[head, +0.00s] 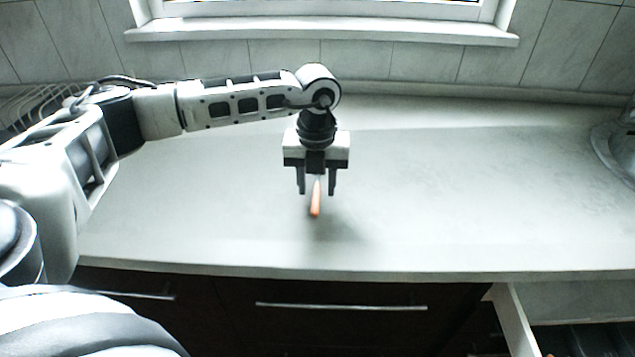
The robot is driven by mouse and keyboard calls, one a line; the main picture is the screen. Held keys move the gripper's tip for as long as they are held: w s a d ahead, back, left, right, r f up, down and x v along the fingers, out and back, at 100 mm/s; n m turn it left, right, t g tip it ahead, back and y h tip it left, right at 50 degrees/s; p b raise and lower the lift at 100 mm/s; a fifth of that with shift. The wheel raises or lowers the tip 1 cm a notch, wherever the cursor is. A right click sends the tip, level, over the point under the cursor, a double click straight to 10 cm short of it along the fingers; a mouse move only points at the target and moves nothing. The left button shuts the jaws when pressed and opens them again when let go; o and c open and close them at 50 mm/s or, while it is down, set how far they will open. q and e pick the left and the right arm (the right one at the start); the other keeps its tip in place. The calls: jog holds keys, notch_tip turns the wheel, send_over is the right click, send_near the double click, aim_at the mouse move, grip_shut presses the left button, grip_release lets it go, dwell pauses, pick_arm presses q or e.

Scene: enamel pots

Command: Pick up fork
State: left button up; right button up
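The fork shows as a thin piece with an orange handle (316,200) on the grey countertop (430,200), in the middle of the head view. The handle points toward the front edge. Its far end is hidden behind or under my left gripper. My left gripper (316,188) points down over the fork, with its two dark fingers apart, one on each side of it. I cannot tell how far the fingertips are above the counter. My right gripper is not in view.
An open drawer (515,320) juts out at the lower right, below the counter. A metal object (615,150) stands at the far right edge. A wire rack (40,103) is at the back left. A window sill (320,32) runs along the tiled wall. The counter around the fork is clear.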

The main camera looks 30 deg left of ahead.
pick_arm(q)
jog(key=shift+f, duration=0.5)
grip_shut()
